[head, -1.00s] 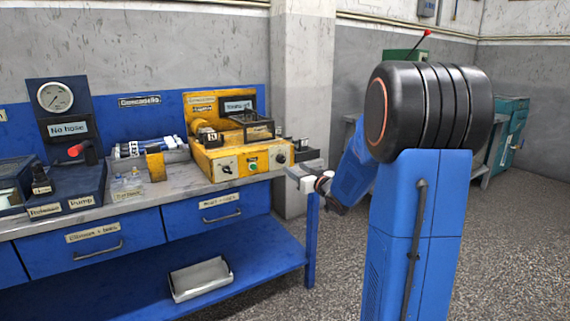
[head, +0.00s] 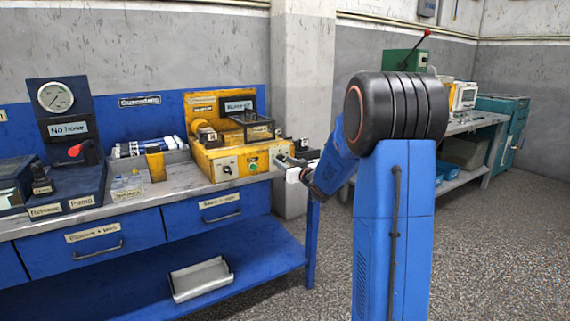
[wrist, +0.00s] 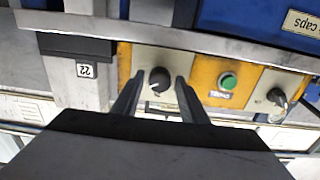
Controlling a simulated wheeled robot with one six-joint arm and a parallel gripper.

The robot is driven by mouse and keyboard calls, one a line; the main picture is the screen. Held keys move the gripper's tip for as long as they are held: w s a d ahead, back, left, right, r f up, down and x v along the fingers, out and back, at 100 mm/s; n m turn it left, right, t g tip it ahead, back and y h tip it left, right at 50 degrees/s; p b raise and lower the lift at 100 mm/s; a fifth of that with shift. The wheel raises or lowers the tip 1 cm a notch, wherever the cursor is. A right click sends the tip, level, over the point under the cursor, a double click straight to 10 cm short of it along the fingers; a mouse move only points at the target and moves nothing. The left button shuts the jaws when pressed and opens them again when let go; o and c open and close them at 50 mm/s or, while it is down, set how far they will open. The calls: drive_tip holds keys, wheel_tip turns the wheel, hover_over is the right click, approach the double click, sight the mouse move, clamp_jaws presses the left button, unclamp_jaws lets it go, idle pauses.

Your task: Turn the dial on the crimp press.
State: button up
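The yellow crimp press (head: 233,158) stands at the right end of the bench. Its front panel carries a knob at the left, a green button (head: 253,164) and a dial at the right. In the wrist view the dark dial (wrist: 158,79) shows between my fingertips, with the green button (wrist: 228,82) and the other knob (wrist: 277,97) to its right. My gripper (wrist: 157,84) is open, one finger on each side of the dial. I cannot tell whether they touch it.
A dark block (head: 302,154) sits just right of the press. A small yellow block (head: 155,165) and bottles stand on the bench to the left. Blue drawers (head: 221,206) lie under the bench top, with a metal tray (head: 201,278) on the lower shelf.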

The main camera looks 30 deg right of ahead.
drive_tip(key=c, duration=0.7)
drive_tip(key=shift+n, duration=0.3)
drive_tip(key=n, duration=1.1)
idle(0.3)
drive_tip(key=o, duration=1.1)
drive_tip(key=shift+c, duration=0.2)
